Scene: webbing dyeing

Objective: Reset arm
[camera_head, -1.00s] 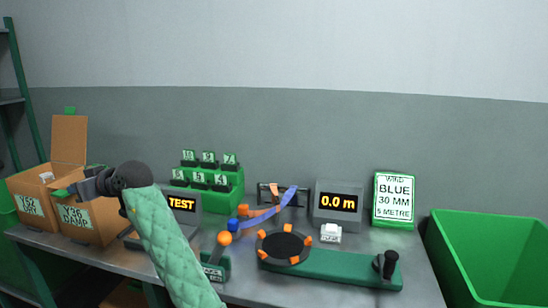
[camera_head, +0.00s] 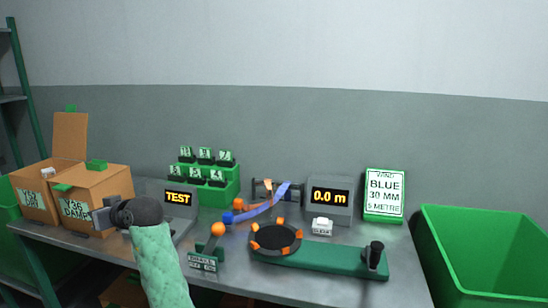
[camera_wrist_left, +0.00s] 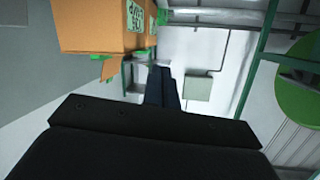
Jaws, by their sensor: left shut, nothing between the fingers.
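My left arm, in a green quilted sleeve, comes up from the bottom of the head view. Its dark gripper (camera_head: 106,216) is in front of the cardboard box labelled Y36 DAMP (camera_head: 98,190), left of the TEST display (camera_head: 179,199). In the left wrist view the fingers (camera_wrist_left: 162,88) are shut together with nothing between them, and a cardboard box (camera_wrist_left: 100,28) shows at upper left. I cannot tell from the head view how far the gripper is from the box. My right gripper is not in view.
The metal table holds a green rack (camera_head: 205,183), an orange-knobbed lever (camera_head: 218,229), blue and orange webbing (camera_head: 262,205), a winding wheel on a green base (camera_head: 320,256), a 0.0 m display (camera_head: 331,198) and a BLUE 30 MM sign (camera_head: 384,195). A green bin (camera_head: 480,250) stands right.

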